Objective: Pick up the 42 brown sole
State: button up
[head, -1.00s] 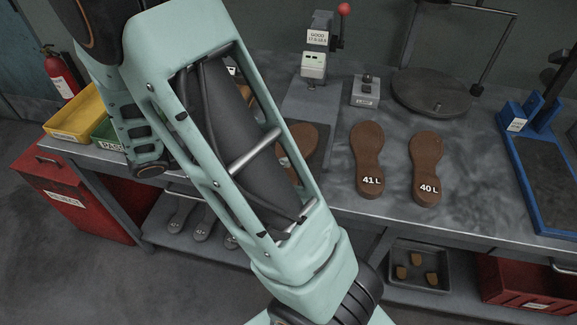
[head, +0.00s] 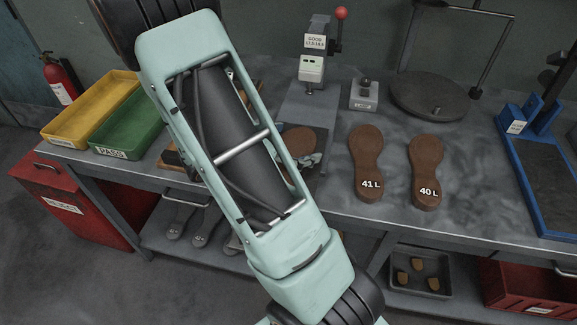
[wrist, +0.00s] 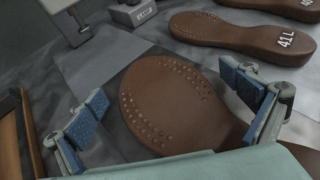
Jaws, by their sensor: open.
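My gripper (wrist: 168,98) is open, with one blue-padded finger on each side of the sole. Whether a pad touches it I cannot tell. Two more brown soles lie to the right: 41 L (head: 367,155) and 40 L (head: 426,165). The 41 L sole also shows in the wrist view (wrist: 235,32).
A grey gauge with a red-knobbed lever (head: 313,65) stands behind the sole. A small grey block (head: 364,95) and a round plate (head: 430,95) are at the back. Yellow (head: 55,125) and green (head: 150,140) trays are left, a blue frame (head: 520,165) right.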

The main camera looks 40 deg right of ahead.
jog(key=shift+c, duration=0.3)
jog(key=c, duration=1.5)
jog(key=shift+r, duration=0.1)
